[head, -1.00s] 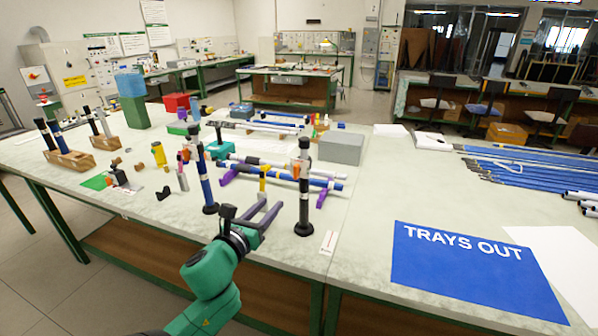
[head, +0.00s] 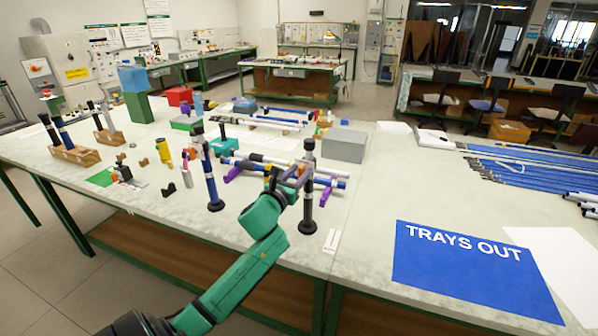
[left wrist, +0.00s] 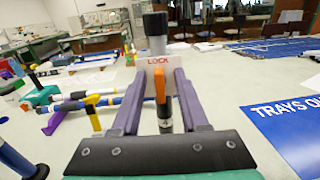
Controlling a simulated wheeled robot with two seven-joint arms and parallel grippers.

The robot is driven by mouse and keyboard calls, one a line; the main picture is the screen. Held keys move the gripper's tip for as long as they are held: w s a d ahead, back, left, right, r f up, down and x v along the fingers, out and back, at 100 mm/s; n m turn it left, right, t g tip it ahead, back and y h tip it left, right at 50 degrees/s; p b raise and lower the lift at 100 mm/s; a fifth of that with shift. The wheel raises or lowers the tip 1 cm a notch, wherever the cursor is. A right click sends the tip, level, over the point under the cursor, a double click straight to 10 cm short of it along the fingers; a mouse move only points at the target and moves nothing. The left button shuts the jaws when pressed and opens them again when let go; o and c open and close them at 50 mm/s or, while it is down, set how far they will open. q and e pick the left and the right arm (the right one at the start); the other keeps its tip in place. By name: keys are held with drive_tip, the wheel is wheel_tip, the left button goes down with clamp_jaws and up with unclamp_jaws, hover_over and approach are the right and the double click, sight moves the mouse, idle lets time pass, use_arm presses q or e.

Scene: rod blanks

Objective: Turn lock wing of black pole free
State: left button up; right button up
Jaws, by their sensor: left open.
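The black pole (head: 307,211) stands upright on a round black foot near the table's front edge, with a grey section and dark cap on top. In the left wrist view it is straight ahead, with a white LOCK plate (left wrist: 178,62), an orange lock wing (left wrist: 160,84) and a label "4" low down. The wing lies lengthwise along the pole. My left gripper (head: 297,176) is at the lock's height. Its purple fingers (left wrist: 160,78) are open, one on each side of the wing. I cannot tell whether they touch it. My right gripper is out of view.
A blue pole (head: 211,180) stands to the left on its own black foot. Several rods lie behind on purple supports, near a grey box (head: 343,145). A blue TRAYS OUT mat (head: 470,275) lies to the right. The table between pole and mat is mostly clear.

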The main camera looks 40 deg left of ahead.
use_arm(q)
drive_tip(key=shift+s, duration=0.1)
clamp_jaws()
drive_tip(key=shift+n, duration=0.4)
drive_tip(key=shift+s+a+f+n+p, duration=0.15)
drive_tip(key=shift+n+p, duration=0.3)
drive_tip(key=shift+n, duration=2.4)
drive_tip(key=shift+w+a+f+n+p, duration=0.15)
drive_tip(key=shift+n+p, duration=0.35)
drive_tip(key=shift+n, duration=2.4)
drive_tip(key=shift+s+a+f+n+p, duration=0.2)
drive_tip(key=shift+n+p, duration=0.25)
drive_tip(key=shift+n, duration=2.4)
drive_tip(key=shift+f, duration=0.1)
unclamp_jaws()
drive_tip(key=shift+w, duration=0.1)
